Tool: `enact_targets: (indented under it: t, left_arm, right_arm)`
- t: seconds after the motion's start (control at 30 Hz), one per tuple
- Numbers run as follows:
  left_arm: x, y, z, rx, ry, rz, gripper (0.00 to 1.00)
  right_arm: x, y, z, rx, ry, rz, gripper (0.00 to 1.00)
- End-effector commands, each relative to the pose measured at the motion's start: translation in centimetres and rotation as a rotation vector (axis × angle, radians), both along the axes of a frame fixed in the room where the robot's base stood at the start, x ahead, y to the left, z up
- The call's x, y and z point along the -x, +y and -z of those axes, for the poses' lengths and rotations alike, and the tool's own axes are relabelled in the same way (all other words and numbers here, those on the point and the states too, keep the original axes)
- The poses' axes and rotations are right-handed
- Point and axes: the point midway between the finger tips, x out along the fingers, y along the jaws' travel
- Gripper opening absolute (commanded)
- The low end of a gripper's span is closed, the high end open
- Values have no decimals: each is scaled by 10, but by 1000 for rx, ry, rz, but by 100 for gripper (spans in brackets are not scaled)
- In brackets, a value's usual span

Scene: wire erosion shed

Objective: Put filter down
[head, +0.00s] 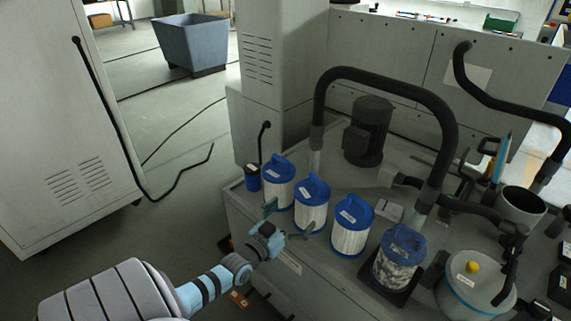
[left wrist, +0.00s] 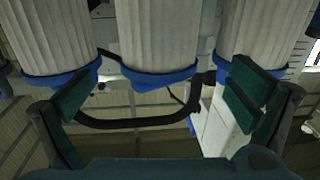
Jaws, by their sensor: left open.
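Three white pleated filters with blue handled caps stand in a row on the grey machine top (head: 262,229): a left one (head: 278,194), a middle one (head: 312,214) and a right one (head: 351,241). A fourth filter (head: 396,270), blotched grey under its blue cap, stands upright on a dark square tray (head: 373,279). My left gripper (head: 287,220) is open and empty, in front of the middle clean filter. In the left wrist view its spread fingers (left wrist: 162,88) flank the blue end of the central filter (left wrist: 158,35), apparently not touching it. My right gripper is not in view.
A black hose (head: 390,80) arches over the filters, and a dark motor (head: 368,130) stands behind. A lidded canister (head: 474,287) and a grey pot (head: 521,206) crowd the right. Floor at left is open.

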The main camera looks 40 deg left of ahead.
Motion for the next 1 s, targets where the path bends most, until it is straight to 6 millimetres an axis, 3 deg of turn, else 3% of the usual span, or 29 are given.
enact_targets:
  t: [0.03,0.2,0.43,0.5,0.57,0.67,0.7,0.77,0.8,0.9,1.0]
  left_arm:
    - [13,-2,-5,0,4,1,100]
    - [40,-5,-2,1,0,0,100]
    - [45,-5,2,0,3,-1,100]
    - [49,-5,18,-2,43,-8,100]
    - [59,-6,51,-6,131,-19,100]
    - [101,-16,144,-9,396,-40,100]
    - [130,-25,188,-10,532,-45,100]
    - [182,-45,250,-6,744,-42,100]
    - [220,-60,284,-1,882,-34,100]
    - [313,-101,342,10,1180,-3,100]
    - [380,-132,366,9,1379,34,98]
  right_arm:
    - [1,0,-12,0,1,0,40]
    - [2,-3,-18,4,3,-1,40]
    - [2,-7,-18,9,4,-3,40]
    - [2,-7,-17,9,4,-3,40]
    - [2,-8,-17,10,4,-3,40]
    - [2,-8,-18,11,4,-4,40]
    - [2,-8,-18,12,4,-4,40]
    - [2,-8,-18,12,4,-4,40]
    - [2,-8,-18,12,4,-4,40]
    - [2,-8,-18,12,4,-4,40]
    - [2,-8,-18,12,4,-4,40]
